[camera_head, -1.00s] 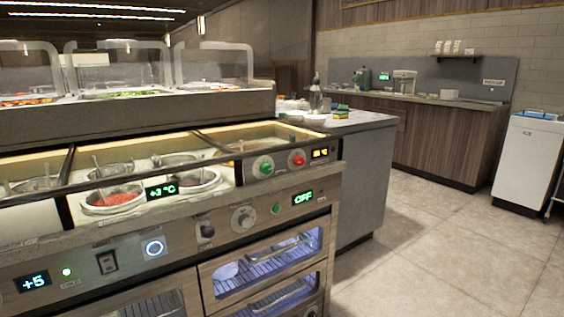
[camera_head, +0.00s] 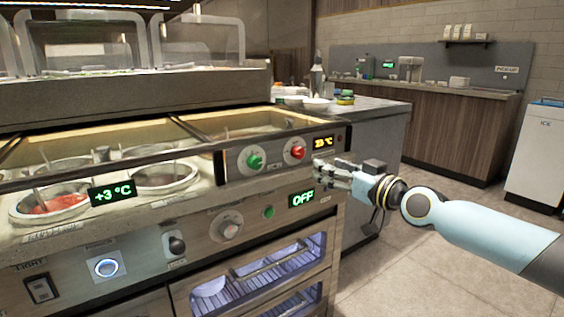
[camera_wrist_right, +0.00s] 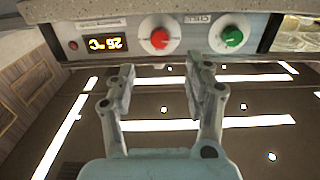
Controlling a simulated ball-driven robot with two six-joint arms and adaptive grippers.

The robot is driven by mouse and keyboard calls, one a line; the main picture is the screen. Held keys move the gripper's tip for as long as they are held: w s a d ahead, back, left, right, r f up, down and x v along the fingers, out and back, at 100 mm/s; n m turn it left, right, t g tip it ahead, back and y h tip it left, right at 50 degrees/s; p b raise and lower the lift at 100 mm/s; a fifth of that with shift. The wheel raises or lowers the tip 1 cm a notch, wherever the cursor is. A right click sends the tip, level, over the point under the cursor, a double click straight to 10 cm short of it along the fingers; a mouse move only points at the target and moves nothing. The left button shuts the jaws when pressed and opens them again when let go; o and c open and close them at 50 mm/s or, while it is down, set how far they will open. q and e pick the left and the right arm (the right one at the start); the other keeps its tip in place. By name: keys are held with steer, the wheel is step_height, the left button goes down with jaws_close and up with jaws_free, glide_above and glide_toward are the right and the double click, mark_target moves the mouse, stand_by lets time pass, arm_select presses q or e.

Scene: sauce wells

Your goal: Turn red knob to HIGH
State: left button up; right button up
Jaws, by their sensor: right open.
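The red knob (camera_head: 295,152) sits on the upper control panel, between the green knob (camera_head: 254,161) and a small yellow display (camera_head: 323,142). My right gripper (camera_head: 318,168) reaches in from the right, just below and to the right of the red knob. In the right wrist view the red knob (camera_wrist_right: 160,39) shows beyond the fingertips, beside the green knob (camera_wrist_right: 232,37). The fingers of my right gripper (camera_wrist_right: 160,75) are apart with nothing between them, and do not touch the knob. The yellow display (camera_wrist_right: 105,43) is upside down there. My left gripper is not in view.
A lower panel carries a silver dial (camera_head: 227,226), a green "OFF" display (camera_head: 302,198) and a blue-lit button (camera_head: 106,267). Sauce wells (camera_head: 165,177) lie at the left. A counter (camera_head: 372,106) with bottles stands behind. Floor is open at the right.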

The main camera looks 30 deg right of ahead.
mark_target(301, 155)
steer(key=w+b, duration=0.1)
steer(key=w, duration=0.2)
steer(key=w+b, duration=0.1)
steer(key=w, duration=0.2)
steer(key=w+b, duration=0.1)
steer(key=w, duration=0.2)
steer(key=shift+w+a+f, duration=0.1)
steer(key=shift+w+a, duration=0.2)
steer(key=shift+a, duration=0.05)
steer(key=shift+w, duration=0.25)
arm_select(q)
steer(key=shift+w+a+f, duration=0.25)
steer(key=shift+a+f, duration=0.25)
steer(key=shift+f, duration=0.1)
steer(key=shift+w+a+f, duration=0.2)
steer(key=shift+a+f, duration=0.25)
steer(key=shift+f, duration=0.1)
arm_select(e)
steer(key=shift+w, duration=0.15)
steer(key=shift+c, duration=0.2)
steer(key=c, duration=0.9)
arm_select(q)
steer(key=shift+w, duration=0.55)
arm_select(e)
jaws_close()
